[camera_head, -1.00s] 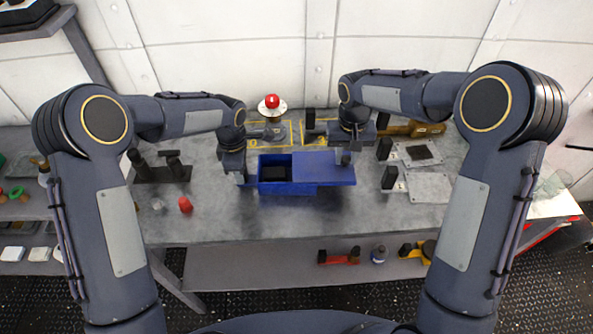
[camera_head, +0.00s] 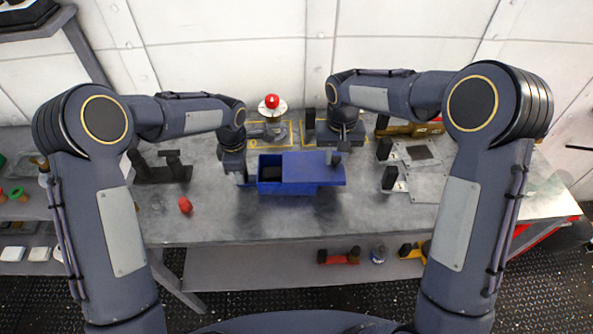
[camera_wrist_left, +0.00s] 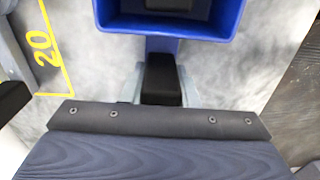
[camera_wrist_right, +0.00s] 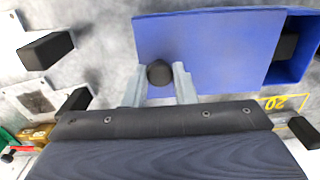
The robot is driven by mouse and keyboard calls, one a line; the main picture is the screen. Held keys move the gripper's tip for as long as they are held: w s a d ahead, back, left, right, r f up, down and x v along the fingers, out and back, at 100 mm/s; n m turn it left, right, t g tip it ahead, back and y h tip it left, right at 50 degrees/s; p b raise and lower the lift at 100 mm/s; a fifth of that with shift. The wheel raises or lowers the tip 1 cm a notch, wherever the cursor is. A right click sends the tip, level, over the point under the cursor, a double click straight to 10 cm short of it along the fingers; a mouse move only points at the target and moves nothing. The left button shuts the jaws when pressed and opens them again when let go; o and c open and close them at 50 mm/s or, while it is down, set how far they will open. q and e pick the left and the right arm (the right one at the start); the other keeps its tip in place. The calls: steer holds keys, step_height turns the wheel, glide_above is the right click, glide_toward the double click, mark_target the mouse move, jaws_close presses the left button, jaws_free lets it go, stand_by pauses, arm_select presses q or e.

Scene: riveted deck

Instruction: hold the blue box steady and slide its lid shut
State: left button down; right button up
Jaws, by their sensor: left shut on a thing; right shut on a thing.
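The blue box (camera_head: 286,188) sits on the grey workbench, its left part open and a dark block (camera_head: 272,173) inside. Its flat blue lid (camera_head: 313,168) covers the right part and overhangs the box's right end. My left gripper (camera_head: 243,179) is shut on a dark grip (camera_wrist_left: 161,80) that sticks out from the box's left end. My right gripper (camera_head: 336,160) is shut on the dark round knob (camera_wrist_right: 160,73) near the lid's outer end. In the right wrist view the lid (camera_wrist_right: 205,50) leaves a gap at the box's far end (camera_wrist_right: 299,60).
A red button (camera_head: 272,101) on a round base stands behind the box. A small red piece (camera_head: 185,205) lies to the left, near a black stand (camera_head: 161,168). Pale plates with black blocks (camera_head: 389,178) lie to the right. The bench (camera_head: 240,222) in front is clear.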

arm_select(q)
steer(key=shift+d, duration=0.1)
arm_select(e)
steer(key=shift+w+a, duration=0.15)
steer(key=shift+a, duration=3.15)
steer(key=o, duration=1)
steer(key=shift+o, duration=0.2)
steer(key=shift+r, duration=0.1)
step_height(320, 180, up, 17)
arm_select(q)
steer(key=c, duration=1)
jaws_free()
steer(key=shift+c, duration=0.2)
